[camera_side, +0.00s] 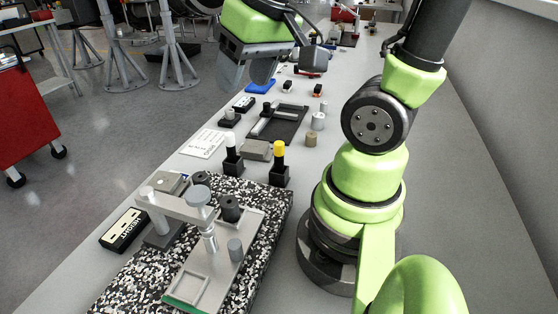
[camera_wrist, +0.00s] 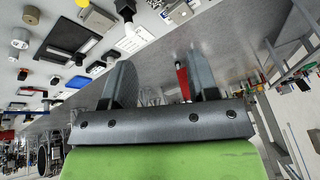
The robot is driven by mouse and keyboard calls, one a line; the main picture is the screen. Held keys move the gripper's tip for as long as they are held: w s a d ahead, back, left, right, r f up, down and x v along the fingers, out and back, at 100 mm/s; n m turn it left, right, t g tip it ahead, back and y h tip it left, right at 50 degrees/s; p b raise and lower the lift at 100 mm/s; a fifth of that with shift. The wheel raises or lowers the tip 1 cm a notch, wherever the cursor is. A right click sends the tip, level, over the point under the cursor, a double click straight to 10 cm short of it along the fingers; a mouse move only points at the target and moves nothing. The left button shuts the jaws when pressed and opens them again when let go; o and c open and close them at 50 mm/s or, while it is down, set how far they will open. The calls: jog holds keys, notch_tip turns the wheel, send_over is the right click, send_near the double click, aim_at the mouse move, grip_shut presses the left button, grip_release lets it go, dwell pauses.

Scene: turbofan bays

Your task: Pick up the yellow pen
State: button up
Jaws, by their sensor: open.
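The yellow pen (camera_side: 279,148) stands upright in a small black holder (camera_side: 279,174) in the middle of the bench in the side view; only its yellow top shows above the holder. My gripper (camera_side: 248,78) is above the bench, up and to the left of the pen in the side view. Its two fingers are apart with nothing between them, as the wrist view (camera_wrist: 160,82) also shows.
A white-topped piece in a black holder (camera_side: 233,165) stands left of the pen, with a grey block (camera_side: 257,151) between them. A speckled granite plate (camera_side: 273,222) with a metal stand is in front. A dark tray (camera_side: 290,131) lies behind.

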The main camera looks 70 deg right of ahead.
jog(key=d+f+g, duration=0.4)
jog(key=d+f, duration=0.5)
send_over(279, 155)
jog(key=d, duration=0.1)
jog(key=shift+m+g, duration=0.3)
jog(key=f, duration=0.6)
jog(key=shift+w+f, duration=0.2)
jog(key=shift+w, duration=0.2)
jog(key=shift+s+f, duration=0.15)
jog(key=shift+f, duration=2.9)
jog(key=shift+d, duration=0.1)
grip_shut()
